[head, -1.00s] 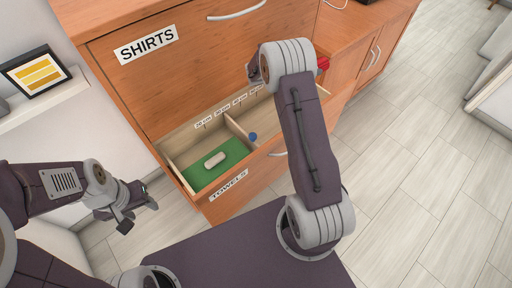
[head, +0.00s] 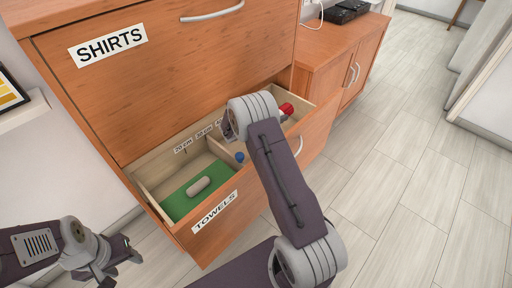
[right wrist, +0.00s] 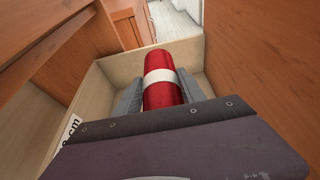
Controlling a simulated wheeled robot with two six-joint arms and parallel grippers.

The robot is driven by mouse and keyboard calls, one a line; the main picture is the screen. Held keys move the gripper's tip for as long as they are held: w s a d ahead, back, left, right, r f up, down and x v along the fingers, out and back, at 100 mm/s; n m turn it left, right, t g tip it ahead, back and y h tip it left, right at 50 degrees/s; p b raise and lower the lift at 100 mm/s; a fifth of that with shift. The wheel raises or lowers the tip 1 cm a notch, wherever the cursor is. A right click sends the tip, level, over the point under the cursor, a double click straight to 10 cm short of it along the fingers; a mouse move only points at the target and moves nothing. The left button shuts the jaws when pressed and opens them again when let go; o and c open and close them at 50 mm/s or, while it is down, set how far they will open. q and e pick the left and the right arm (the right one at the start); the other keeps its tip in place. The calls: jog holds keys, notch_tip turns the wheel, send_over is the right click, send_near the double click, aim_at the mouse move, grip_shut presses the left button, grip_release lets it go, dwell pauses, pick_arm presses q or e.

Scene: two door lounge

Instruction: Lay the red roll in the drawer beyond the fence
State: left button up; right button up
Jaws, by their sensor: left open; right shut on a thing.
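The red roll (head: 287,108) has a white band, clear in the right wrist view (right wrist: 162,92). My right gripper (right wrist: 160,90) is shut on it, a finger on each side. The roll is at the right part of the open TOWELS drawer (head: 312,125), within its walls in the right wrist view; I cannot tell whether it touches the floor. The fence (head: 222,151) is a thin wooden divider across the drawer, left of the roll. My forearm hides the right gripper and much of the drawer's middle in the head view. My left gripper (head: 122,260) is open and empty, outside the drawer.
Left of the fence, a beige roll (head: 199,186) lies on a green mat (head: 178,205). A small blue thing (head: 239,157) is just right of the fence. Length labels (head: 183,145) line the drawer's back. The shut SHIRTS drawer (head: 190,70) is above. Open floor lies right.

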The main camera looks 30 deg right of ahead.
notch_tip(320, 180, down, 2)
jog(key=shift+s+d+f, duration=0.1)
jog(key=shift+d+f, duration=0.05)
jog(key=shift+f, duration=0.45)
pick_arm(q)
notch_tip(320, 180, down, 2)
jog(key=shift+f+b, duration=0.15)
jog(key=shift+b, duration=0.65)
pick_arm(e)
notch_tip(320, 180, down, 4)
jog(key=shift+r, duration=0.25)
pick_arm(q)
jog(key=shift+f, duration=0.1)
pick_arm(e)
jog(key=shift+f, duration=0.15)
pick_arm(q)
jog(key=shift+f+b, duration=0.4)
jog(key=shift+b, duration=0.15)
pick_arm(e)
jog(key=shift+f, duration=0.5)
